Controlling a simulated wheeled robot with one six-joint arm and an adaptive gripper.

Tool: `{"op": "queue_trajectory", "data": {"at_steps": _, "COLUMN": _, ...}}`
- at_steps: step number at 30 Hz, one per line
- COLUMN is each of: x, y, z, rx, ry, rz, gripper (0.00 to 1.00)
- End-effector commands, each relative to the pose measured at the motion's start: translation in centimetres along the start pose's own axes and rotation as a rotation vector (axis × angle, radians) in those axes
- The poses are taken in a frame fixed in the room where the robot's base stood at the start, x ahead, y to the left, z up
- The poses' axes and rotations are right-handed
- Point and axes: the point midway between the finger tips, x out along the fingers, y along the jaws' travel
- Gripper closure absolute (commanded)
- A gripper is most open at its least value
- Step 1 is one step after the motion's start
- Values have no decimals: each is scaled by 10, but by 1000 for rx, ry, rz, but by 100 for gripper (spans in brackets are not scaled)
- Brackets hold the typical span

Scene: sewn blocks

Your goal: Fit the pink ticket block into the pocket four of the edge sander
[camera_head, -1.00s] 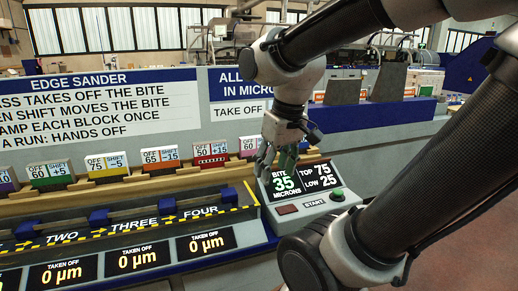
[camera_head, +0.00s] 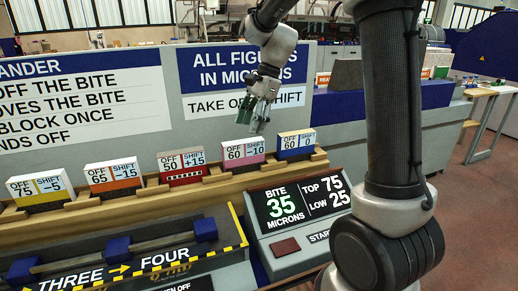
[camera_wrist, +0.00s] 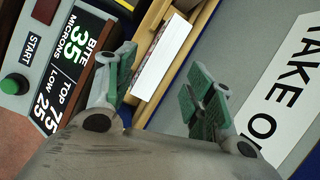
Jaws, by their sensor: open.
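The pink ticket block (camera_head: 244,151), marked OFF 60 SHIFT -10, stands upright on the wooden rack between the red and blue ticket blocks. My gripper (camera_head: 257,112) is open and empty, just above and close to the pink ticket block. In the wrist view, a white-topped block (camera_wrist: 167,55) shows between and beyond my open green fingers (camera_wrist: 162,80); its ticket colour is hard to tell there. The edge sander (camera_head: 130,245) is at lower left. Its label FOUR (camera_head: 165,259) lies by a blue clamp (camera_head: 204,229); the inside of pocket four is not clearly seen.
On the rack (camera_head: 100,207) stand yellow (camera_head: 41,187), orange (camera_head: 114,176), red (camera_head: 182,165) and blue (camera_head: 297,143) ticket blocks. The control panel (camera_head: 298,205) reads bite 35 microns. A grey wall with a sign (camera_head: 243,70) rises behind the rack.

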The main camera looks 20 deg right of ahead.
Motion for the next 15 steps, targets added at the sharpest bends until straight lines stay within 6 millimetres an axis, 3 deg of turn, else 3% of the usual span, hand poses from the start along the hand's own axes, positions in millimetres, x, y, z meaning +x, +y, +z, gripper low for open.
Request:
{"op": "queue_trajectory", "data": {"at_steps": 9, "x": -2, "y": -1, "z": 8, "rx": 261, "ry": -26, "rz": 4, "gripper": 46}}
{"op": "queue_trajectory", "data": {"at_steps": 15, "x": 19, "y": 0, "z": 8, "rx": 280, "ry": -25, "rz": 7, "gripper": 46}}
